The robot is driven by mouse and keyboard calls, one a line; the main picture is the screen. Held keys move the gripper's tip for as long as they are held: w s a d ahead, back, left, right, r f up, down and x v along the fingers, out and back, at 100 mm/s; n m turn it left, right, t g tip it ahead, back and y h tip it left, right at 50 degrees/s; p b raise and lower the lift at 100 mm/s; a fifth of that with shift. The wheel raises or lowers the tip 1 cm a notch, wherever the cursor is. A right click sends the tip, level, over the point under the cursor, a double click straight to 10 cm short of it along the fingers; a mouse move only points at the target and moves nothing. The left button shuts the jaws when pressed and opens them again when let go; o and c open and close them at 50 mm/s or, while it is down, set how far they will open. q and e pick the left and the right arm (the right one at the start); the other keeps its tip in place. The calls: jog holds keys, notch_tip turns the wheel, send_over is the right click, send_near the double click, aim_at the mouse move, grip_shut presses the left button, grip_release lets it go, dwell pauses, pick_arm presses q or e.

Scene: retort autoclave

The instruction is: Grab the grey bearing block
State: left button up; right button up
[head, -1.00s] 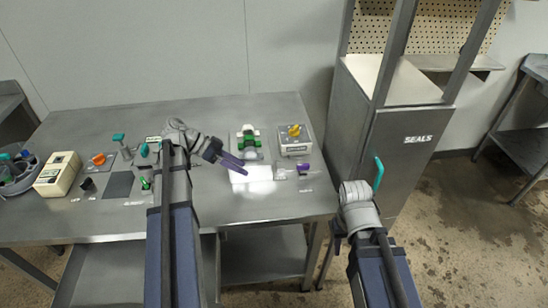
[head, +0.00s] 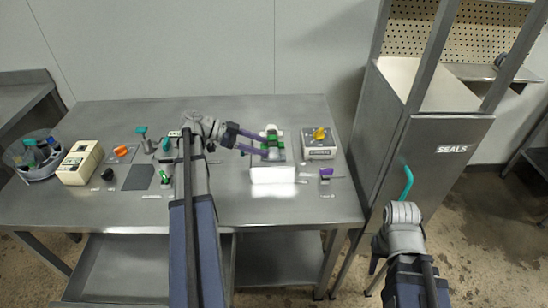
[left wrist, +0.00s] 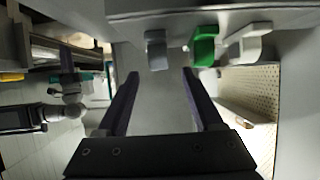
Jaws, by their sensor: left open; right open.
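A small grey block (left wrist: 155,50) shows in the left wrist view, just beyond my left fingertips and roughly between their lines; it looks like the bearing block. Beside it are a green part (left wrist: 203,47) and a white part (left wrist: 248,42). In the head view the green part (head: 272,142) and white part stand together at the back right of the table, and the grey block is hard to make out there. My left gripper (head: 267,146) is open and empty, its purple fingers reaching this group from the left.
The steel table (head: 225,185) has free room at its front. A grey box with a yellow knob (head: 319,135) and a purple-topped item (head: 326,173) stand to the right. A white bright block (head: 272,175) sits in front. The SEALS cabinet (head: 435,160) is at right.

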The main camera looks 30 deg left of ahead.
aim_at(270, 149)
pick_arm(q)
jog(key=b+x, duration=0.2)
jog(key=x, duration=0.3)
jog(key=shift+s+f, duration=0.15)
jog(key=shift+d, duration=0.1)
grip_shut()
dwell(0.4)
